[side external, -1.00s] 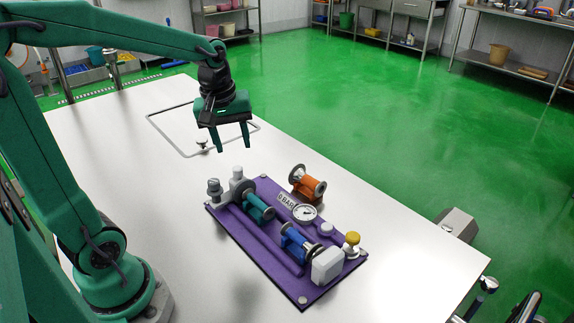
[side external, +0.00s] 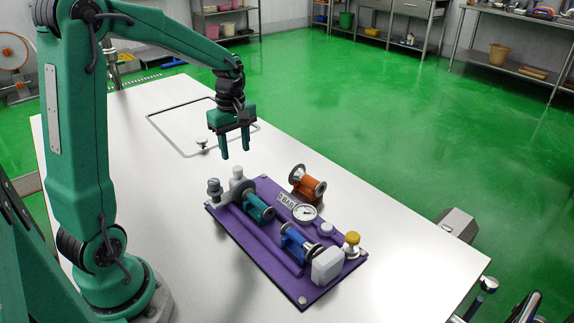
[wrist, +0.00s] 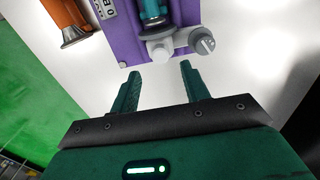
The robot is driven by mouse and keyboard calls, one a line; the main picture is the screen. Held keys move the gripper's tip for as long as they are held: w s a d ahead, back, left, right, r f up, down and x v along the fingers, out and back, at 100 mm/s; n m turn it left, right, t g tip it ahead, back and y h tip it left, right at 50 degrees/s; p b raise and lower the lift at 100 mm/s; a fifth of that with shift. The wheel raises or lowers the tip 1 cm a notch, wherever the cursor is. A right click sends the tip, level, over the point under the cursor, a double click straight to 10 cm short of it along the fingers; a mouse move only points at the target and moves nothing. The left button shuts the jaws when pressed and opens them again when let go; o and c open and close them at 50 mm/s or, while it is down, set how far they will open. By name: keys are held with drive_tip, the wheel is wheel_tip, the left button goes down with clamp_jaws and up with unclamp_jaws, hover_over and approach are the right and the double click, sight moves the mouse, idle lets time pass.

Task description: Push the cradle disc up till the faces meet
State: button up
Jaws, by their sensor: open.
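My gripper (side external: 238,154) is open and empty, its fingers pointing down above the white table, behind the purple board (side external: 237,235). It also shows at the bottom of the wrist view (wrist: 161,70), fingers apart. On the board, a teal cylinder (side external: 258,207) with a dark disc (side external: 246,191) at its far end faces the blue cylinder (side external: 295,243) along one line, with a gap between. A metal disc also shows at the blue cylinder's near end (side external: 312,254). I cannot tell for sure which disc is the cradle disc. No disc touches my fingers.
An orange flanged part (side external: 307,184) stands on the table beside the board; it shows upper left in the wrist view (wrist: 66,20). The board also bears a gauge (side external: 304,212), grey fittings (side external: 214,189), a pale block (side external: 327,265) and a yellow knob (side external: 351,240).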

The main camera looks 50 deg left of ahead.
sight(237, 168)
drive_tip(key=shift+f, duration=3.55)
clamp_jaws()
